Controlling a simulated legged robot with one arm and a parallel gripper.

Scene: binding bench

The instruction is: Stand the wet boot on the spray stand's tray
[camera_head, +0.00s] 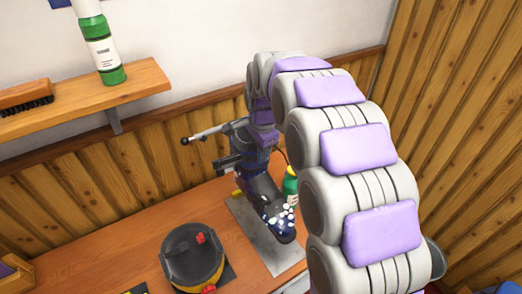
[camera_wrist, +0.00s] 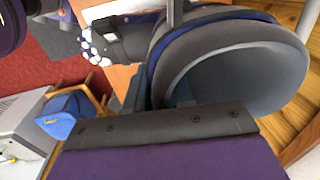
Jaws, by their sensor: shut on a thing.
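The wet boot (camera_head: 268,200) is dark with blue trim and pale drops over its toe. It hangs under my gripper (camera_head: 246,165), over or on a grey flat tray (camera_head: 262,250) on the bench. In the head view the sole's contact with the tray is hidden. In the wrist view the boot's wide grey opening (camera_wrist: 240,65) faces the camera, and its drop-covered toe (camera_wrist: 92,45) points left. My gripper is shut on the boot's upper; one dark jaw shows below the opening. A green bottle (camera_head: 290,187) stands close behind the boot, partly hidden.
A black-and-yellow round container (camera_head: 192,258) with red clips stands left of the tray. A wall shelf (camera_head: 80,108) holds a brush (camera_head: 25,97) and a green-white bottle (camera_head: 101,48). The wrist view shows a blue bag (camera_wrist: 66,116) on a wooden chair.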

